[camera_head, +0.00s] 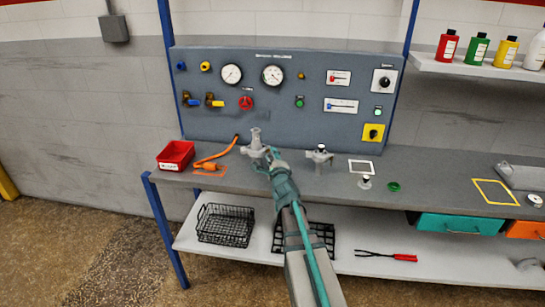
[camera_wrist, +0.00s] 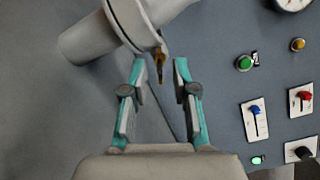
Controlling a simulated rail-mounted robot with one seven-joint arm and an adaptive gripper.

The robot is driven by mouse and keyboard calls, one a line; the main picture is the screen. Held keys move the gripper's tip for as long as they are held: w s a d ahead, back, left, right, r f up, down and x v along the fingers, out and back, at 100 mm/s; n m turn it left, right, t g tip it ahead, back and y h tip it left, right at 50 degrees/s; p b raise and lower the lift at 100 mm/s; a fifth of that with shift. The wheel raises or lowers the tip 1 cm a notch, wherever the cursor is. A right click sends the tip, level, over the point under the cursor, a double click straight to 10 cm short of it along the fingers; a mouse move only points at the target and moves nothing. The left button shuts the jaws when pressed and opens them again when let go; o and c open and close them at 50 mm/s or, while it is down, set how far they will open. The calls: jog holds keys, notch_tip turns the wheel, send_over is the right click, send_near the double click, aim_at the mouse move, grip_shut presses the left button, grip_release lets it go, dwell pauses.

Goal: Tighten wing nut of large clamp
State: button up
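The large clamp (camera_wrist: 121,22) is a grey ring around a pipe joint at the top of the wrist view. Its brass wing nut (camera_wrist: 160,57) hangs from the ring's lower right edge. My gripper (camera_wrist: 160,68) has teal fingers, open, one on each side of the wing nut, with visible gaps. Whether the fingers and nut are at the same depth is hard to tell. In the head view, my gripper (camera_head: 266,157) is at the grey pipe fitting (camera_head: 255,137) on the bench's left part. The wing nut cannot be made out there.
Another grey fitting (camera_head: 319,156) stands to the right. The control panel (camera_head: 290,121) rises behind the bench. A white-framed square (camera_head: 361,167) lies farther right.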

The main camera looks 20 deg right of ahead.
grip_shut()
jog(key=shift+f+m, duration=0.1)
jog(key=shift+m, duration=0.2)
jog(key=shift+m+b, duration=0.75)
jog(key=shift+m, duration=0.15)
jog(key=m+b, duration=0.1)
jog(key=m, duration=0.3)
jog(key=shift+a+f, duration=0.1)
jog(key=m+b, duration=0.1)
jog(key=m, duration=0.6)
jog(key=shift+a, duration=0.1)
jog(key=shift+w, duration=0.1)
